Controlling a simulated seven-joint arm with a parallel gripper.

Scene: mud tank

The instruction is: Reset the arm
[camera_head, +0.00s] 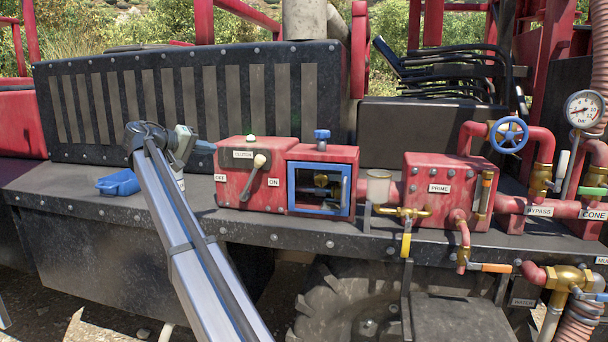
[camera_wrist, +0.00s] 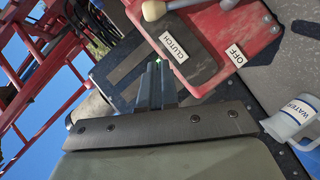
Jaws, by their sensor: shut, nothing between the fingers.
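My gripper (camera_head: 204,146) is shut and empty, at the upper left of the red clutch box (camera_head: 232,187) in the head view. Its closed fingers (camera_wrist: 155,85) show in the wrist view, pointing toward the clutch box (camera_wrist: 208,40). The fingers appear just left of the box in the head view; whether they touch it I cannot tell. The clutch lever (camera_head: 254,176) has a pale knob and stands between the OFF and ON labels, tilted up and to the right.
A red box with a blue-framed opening (camera_head: 291,188) stands right of the clutch box. Further right are the PRIME box (camera_head: 424,190), red pipes and valves. A blue tray (camera_head: 118,183) lies on the left ledge. A WATER-labelled jug (camera_wrist: 291,118) shows in the wrist view.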

